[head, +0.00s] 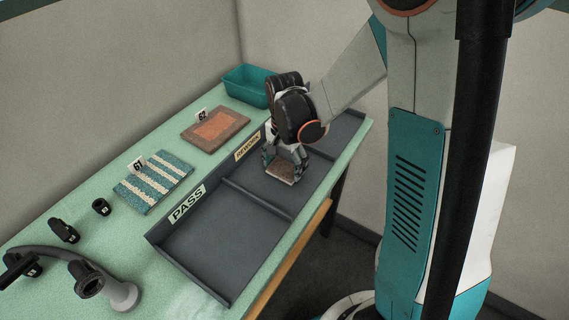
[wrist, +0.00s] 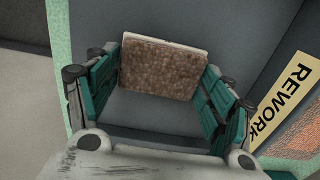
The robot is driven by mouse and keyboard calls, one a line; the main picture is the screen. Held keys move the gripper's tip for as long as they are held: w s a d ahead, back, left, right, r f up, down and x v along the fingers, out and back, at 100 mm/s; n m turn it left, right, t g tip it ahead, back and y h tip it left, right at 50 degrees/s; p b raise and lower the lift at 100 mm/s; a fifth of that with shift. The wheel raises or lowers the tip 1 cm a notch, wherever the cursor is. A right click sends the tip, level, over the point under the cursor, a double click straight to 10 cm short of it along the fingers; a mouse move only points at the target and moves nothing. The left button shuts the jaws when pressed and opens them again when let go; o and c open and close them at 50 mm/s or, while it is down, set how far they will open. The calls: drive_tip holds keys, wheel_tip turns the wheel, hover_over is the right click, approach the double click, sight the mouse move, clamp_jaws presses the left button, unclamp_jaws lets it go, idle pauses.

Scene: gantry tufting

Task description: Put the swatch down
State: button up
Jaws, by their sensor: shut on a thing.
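The swatch (head: 281,172) is a small brown piece with a pale edge. In the wrist view, the swatch (wrist: 162,70) sits between the two teal fingers of my gripper (wrist: 160,85), which is shut on it. In the head view, my gripper (head: 285,160) points down over the REWORK compartment (head: 325,160) of the grey tray, with the swatch low at its tips. I cannot tell whether the swatch touches the compartment floor. The REWORK label (head: 247,147) is on the tray's back edge, and it also shows in the wrist view (wrist: 283,98).
The empty PASS compartment (head: 225,250) lies nearer, past a low divider (head: 257,198). Behind the tray are a striped swatch (head: 153,184), an orange and brown swatch (head: 215,130) and a teal bin (head: 249,86). Black parts and a curved grey stand (head: 122,295) occupy the table's left end.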

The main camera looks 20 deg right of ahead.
sight(285, 167)
drive_tip(key=shift+f, duration=0.15)
drive_tip(key=o, duration=0.9)
drive_tip(key=shift+o, duration=0.2)
wheel_tip(285, 167, up, 12)
drive_tip(key=p, duration=0.4)
drive_tip(key=s+r+n+t, duration=0.7)
drive_tip(key=s+r+n, duration=0.3)
drive_tip(key=s, duration=0.5)
drive_tip(key=shift+s+a+r+n, duration=0.25)
drive_tip(key=shift+r+n, duration=0.15)
drive_tip(key=shift+r, duration=0.05)
